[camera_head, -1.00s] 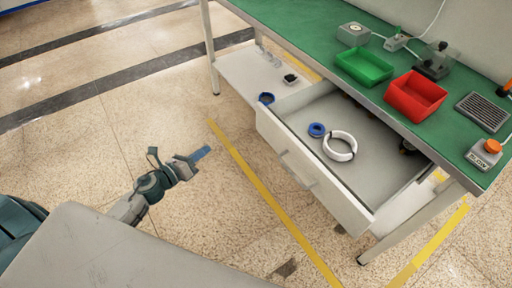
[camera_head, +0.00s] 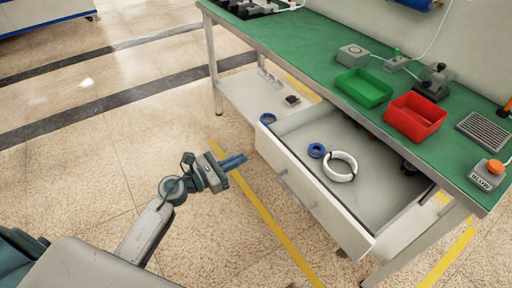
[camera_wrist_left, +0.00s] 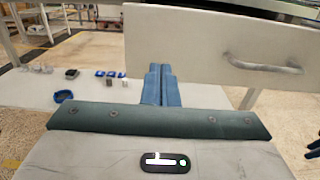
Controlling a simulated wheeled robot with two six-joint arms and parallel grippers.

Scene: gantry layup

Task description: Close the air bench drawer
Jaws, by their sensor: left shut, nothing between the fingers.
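The air bench drawer (camera_head: 318,205) is pulled out from under the green-topped bench (camera_head: 300,50). Inside it lie a white ring (camera_head: 340,167) and a small blue ring (camera_head: 316,150). Its front has a bar handle (camera_head: 297,190), which also shows at the right of the left wrist view (camera_wrist_left: 262,66). My left gripper (camera_head: 240,160) is shut and empty, in front of and just left of the drawer front's left end. In the left wrist view its blue fingers (camera_wrist_left: 160,86) overlap the drawer front's (camera_wrist_left: 200,48) lower left part; I cannot tell whether they touch. My right gripper is not in view.
On the bench top stand a green bin (camera_head: 363,88), a red bin (camera_head: 414,117) and a button box marked BLOW (camera_head: 487,175). A lower shelf (camera_head: 245,92) holds small items and a blue ring (camera_head: 267,118). Yellow tape (camera_head: 262,208) crosses the open floor before the drawer.

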